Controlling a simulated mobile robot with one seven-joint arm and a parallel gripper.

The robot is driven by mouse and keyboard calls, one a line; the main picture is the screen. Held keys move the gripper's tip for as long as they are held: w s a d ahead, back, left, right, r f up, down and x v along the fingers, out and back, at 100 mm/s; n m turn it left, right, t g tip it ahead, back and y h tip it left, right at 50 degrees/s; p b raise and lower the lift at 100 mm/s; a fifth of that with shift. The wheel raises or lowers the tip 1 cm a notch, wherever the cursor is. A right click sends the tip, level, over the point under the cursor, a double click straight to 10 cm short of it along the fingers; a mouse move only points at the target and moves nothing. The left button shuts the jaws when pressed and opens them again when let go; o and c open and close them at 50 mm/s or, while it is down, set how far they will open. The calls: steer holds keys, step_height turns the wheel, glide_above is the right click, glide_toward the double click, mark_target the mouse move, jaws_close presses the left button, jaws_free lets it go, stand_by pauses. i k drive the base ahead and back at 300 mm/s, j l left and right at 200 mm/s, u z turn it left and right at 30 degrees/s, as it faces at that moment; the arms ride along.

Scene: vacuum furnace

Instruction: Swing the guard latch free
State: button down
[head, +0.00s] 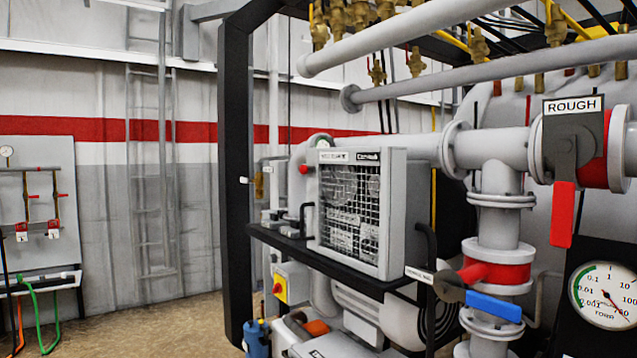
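My gripper is not in view in the head view. No part is plainly marked as the guard latch, and I cannot tell which piece it is. A metal mesh guard (349,207) covers the front of a grey boxed unit (402,215) near the middle. On the right, a dark grey plate (573,133) sits under a ROUGH label (574,105), with a red handle (563,214) hanging straight down. Lower down, a dark round plate (449,288) with a small, unreadable label (420,274) sits beside a red valve body (505,273) and a blue handle (494,306).
A pressure gauge (604,295) is at the lower right. Pale pipes (490,66) cross overhead. A black frame post (234,180) and a black shelf (330,262) edge the machine. Open floor (160,325) lies to the left, before a wall ladder (150,180).

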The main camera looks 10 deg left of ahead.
mark_target(304, 169)
steer(key=i+j+z, duration=0.15)
steer(key=i+j, duration=0.15)
steer(key=i, duration=0.2)
steer(key=i+j+z, duration=0.15)
steer(key=i+j, duration=0.15)
steer(key=i, duration=0.15)
